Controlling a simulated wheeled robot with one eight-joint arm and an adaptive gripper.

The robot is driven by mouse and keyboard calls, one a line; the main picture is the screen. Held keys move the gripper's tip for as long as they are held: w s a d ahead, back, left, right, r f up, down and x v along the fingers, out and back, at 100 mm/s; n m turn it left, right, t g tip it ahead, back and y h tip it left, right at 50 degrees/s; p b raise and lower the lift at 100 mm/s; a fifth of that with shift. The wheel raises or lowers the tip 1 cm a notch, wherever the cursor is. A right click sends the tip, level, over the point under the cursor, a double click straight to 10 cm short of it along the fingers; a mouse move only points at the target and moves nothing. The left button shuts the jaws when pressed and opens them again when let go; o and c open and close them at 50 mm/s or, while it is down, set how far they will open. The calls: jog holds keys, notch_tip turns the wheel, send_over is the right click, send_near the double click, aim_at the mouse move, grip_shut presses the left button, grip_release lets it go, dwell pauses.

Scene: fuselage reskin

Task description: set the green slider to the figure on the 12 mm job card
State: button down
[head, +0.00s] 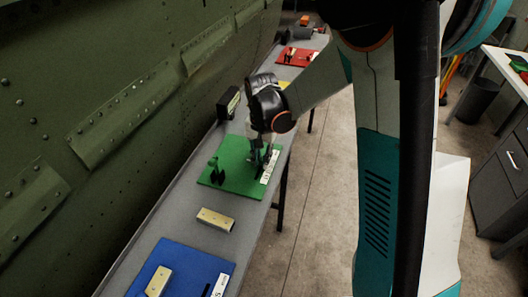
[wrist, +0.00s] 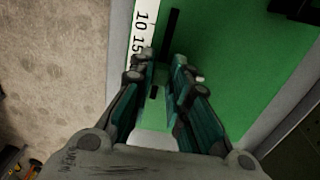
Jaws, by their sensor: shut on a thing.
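The green board (head: 212,177) lies on the grey bench. A white scale strip (head: 270,167) runs along its right edge in the head view; the wrist view shows the figures 10 and 15 on that strip (wrist: 141,30). A dark slot (wrist: 171,35) runs beside the strip. My gripper (head: 257,163) is low over the board's right part, pointing down. In the wrist view its fingers (wrist: 164,72) are close around something at the slot, taken to be the green slider, which they mostly hide. The slider's exact setting cannot be read. No job card is readable.
A dark green post-like piece (head: 216,170) stands on the board's left part. A black box (head: 228,102) stands behind, near the riveted green wall (head: 90,90). A red board (head: 297,56) is farther off.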

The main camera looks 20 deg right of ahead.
jog(key=c, duration=1.5)
grip_release()
jog(key=shift+w+r, duration=0.1)
notch_tip(320, 180, up, 12)
jog(key=shift+f, duration=0.1)
jog(key=s+r+n+t, duration=0.1)
jog(key=s+n+t, duration=0.1)
jog(key=s, duration=0.5)
jog(key=s+d+r+n+t, duration=0.1)
jog(key=s+r+n+t, duration=0.1)
jog(key=s, duration=0.5)
jog(key=s+r+n+t, duration=0.2)
jog(key=s+n+t, duration=0.1)
jog(key=s, duration=0.4)
jog(key=shift+s+d, duration=0.15)
